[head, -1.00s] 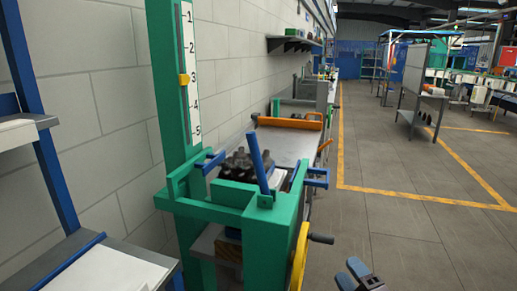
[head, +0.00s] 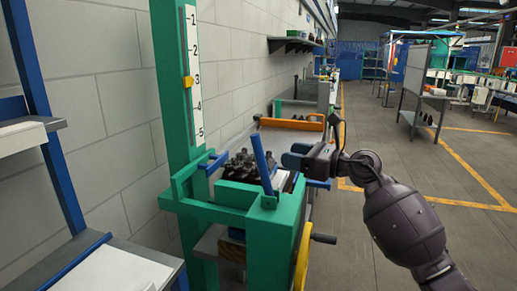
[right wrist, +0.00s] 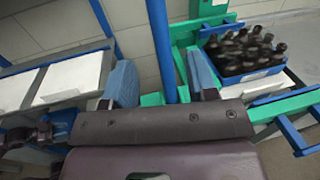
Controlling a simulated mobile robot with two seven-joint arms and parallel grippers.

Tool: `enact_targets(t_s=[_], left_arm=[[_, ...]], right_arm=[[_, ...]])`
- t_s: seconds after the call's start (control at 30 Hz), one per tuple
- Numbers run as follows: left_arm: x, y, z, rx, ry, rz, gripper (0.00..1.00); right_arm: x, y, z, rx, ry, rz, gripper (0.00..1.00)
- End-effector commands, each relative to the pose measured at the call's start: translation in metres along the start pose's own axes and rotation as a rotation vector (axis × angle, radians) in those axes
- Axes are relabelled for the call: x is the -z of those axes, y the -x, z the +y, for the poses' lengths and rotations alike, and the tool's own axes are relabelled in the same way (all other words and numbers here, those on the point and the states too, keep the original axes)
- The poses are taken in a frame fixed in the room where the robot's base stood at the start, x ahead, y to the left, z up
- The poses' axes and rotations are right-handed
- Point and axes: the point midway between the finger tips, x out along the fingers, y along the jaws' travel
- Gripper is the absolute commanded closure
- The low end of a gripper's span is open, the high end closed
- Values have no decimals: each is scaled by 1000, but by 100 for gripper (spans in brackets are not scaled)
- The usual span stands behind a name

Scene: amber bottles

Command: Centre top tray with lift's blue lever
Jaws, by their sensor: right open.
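The blue lever (head: 263,165) stands tilted at the front of the green lift (head: 275,222). The top tray, with dark bottles (head: 243,165) in it, sits in the lift just behind the lever; its blue wall (right wrist: 250,73) shows in the right wrist view. My right gripper (head: 294,154) is open, to the right of the lever in the head view. In the right wrist view the lever (right wrist: 160,45) runs up between the two blue finger pads, but I cannot tell whether they touch it. My left gripper is not in view.
A yellow handwheel (head: 302,255) with a dark crank is on the lift's right side. The yellow pointer (head: 187,82) is near 3 on the scale. Blue side bars flank the tray. A shelf with white sheets (head: 130,268) stands at left.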

Motion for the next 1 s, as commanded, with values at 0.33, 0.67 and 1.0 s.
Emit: enact_targets(t_s=[0.33,0.67,1.0], left_arm=[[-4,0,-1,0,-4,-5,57],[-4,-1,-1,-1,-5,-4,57],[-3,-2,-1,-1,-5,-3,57]], right_arm=[[0,-55,1,-3,-6,-3,47],[1,-96,1,-1,-6,-3,47],[0,-102,1,0,-5,-3,47]])
